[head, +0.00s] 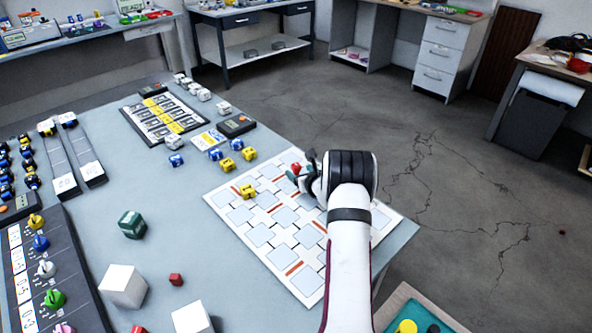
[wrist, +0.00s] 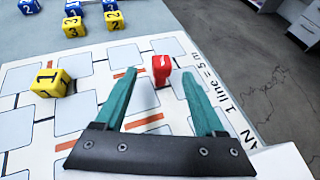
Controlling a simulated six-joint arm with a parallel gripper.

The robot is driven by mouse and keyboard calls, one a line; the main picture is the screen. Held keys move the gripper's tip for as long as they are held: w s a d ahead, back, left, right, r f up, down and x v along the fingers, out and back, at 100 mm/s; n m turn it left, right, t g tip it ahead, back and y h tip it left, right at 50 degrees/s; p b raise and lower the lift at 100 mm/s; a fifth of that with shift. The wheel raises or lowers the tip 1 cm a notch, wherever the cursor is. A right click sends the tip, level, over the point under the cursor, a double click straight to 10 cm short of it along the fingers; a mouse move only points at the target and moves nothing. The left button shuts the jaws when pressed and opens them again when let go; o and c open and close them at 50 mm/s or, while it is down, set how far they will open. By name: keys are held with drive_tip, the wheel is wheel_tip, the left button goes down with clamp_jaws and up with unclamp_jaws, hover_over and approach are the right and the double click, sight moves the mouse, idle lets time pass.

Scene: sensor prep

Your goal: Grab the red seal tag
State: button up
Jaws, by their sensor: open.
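The red seal tag (wrist: 162,70) stands on the white printed sheet, between and just beyond my gripper's fingertips in the wrist view. It also shows in the head view (head: 296,168), beside the gripper tip near the sheet's far edge. My gripper (wrist: 158,75) is open, with its two teal fingers spread and nothing between the pads. In the head view my gripper (head: 300,172) is partly hidden by my own white and black wrist. Whether a finger touches the tag cannot be told.
The white printed sheet (head: 228,198) lies at the table's right edge. A yellow numbered cube (wrist: 50,83) sits on it, left of the fingers. More yellow cubes (head: 249,153) and blue cubes (head: 215,154) stand beyond. A green cube (head: 132,224) and white blocks (head: 123,285) are to the left.

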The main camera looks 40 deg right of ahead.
sight(298, 169)
drive_tip(key=x, duration=0.3)
clamp_jaws()
idle(0.3)
